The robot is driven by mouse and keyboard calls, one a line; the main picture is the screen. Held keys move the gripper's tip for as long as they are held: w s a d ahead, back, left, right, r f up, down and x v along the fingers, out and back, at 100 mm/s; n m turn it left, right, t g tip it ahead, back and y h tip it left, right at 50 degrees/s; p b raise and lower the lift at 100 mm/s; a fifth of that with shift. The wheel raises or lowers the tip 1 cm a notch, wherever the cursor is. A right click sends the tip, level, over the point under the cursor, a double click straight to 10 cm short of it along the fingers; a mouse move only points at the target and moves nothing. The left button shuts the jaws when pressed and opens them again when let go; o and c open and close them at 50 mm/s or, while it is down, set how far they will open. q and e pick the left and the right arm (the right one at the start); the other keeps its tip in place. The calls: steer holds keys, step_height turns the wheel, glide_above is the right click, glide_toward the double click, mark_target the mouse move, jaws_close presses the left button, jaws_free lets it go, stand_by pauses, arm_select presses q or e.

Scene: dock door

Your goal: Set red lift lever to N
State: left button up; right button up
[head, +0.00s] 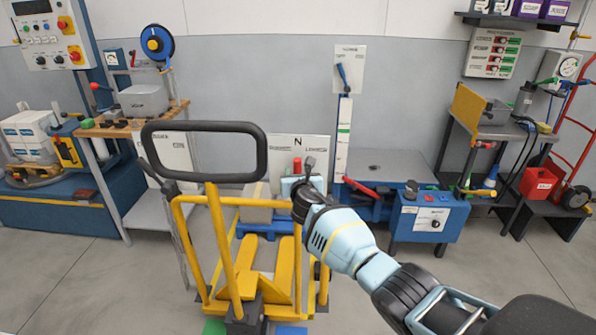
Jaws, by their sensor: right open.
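The red lift lever (297,165) shows as a red grip just below the letter N on a white plate (298,145). The plate has smaller labels to the left and right of the N. The lever looks roughly upright and in line with the N; its lower part is hidden behind my right gripper. My right gripper (302,179) is open, close in front of the lever's lower part, with a grey finger just right of the red grip. I cannot tell whether it touches the lever. My left gripper is not in view.
A yellow pallet truck with a black loop handle (204,125) stands left of my right arm. Behind it are a blue lift table (385,165) with a red handle (360,188) and a control box (428,215). Workbenches stand at both sides.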

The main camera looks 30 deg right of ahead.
steer(key=p+v, duration=0.1)
steer(key=v, duration=0.1)
steer(key=p+v, duration=0.1)
steer(key=v, duration=0.1)
steer(key=r+v, duration=0.1)
steer(key=v, duration=0.1)
steer(key=shift+p, duration=0.4)
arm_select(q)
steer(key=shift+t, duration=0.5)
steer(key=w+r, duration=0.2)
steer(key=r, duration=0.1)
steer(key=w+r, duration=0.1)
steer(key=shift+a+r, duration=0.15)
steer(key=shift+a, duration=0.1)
arm_select(e)
steer(key=shift+s+a+f, duration=0.2)
steer(key=shift+s+f, duration=0.05)
steer(key=shift+s, duration=0.2)
